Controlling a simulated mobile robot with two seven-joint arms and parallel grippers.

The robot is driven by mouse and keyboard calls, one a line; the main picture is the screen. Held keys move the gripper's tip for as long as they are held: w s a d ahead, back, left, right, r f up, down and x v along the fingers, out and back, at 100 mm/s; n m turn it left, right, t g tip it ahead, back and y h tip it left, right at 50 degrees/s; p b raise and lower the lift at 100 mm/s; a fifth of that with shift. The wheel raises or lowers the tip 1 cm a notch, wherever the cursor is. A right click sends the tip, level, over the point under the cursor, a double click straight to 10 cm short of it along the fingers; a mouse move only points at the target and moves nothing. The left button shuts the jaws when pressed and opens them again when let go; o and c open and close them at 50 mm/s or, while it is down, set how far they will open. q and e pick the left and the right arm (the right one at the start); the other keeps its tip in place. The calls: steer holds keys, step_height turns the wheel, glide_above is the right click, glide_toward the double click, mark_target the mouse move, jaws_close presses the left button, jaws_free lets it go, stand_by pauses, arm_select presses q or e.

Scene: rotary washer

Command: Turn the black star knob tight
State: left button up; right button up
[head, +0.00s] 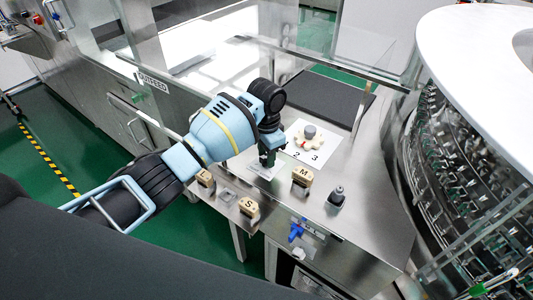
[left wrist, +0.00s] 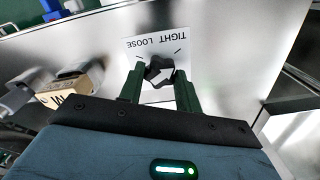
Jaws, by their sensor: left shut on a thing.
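The black star knob (left wrist: 158,70) sits on a white label (left wrist: 168,48) marked TIGHT and LOOSE, which reads upside down in the left wrist view. My left gripper (left wrist: 160,76) has its two dark green fingers on either side of the knob and is shut on it. In the head view my left gripper (head: 267,158) points down at the steel worktop and hides the knob. Only an edge of the white label (head: 262,173) shows below it. How far the knob is turned I cannot tell. My right gripper is not in view.
Wooden-faced blocks marked S (head: 249,207) and M (head: 302,175) stand close to the gripper. A small dark-topped item (head: 337,197) stands at right. The rotary washer (head: 460,170) is at far right.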

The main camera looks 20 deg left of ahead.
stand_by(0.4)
arm_select(q)
steer(key=o, duration=1)
steer(key=shift+c, duration=0.2)
steer(key=shift+r, duration=3.95)
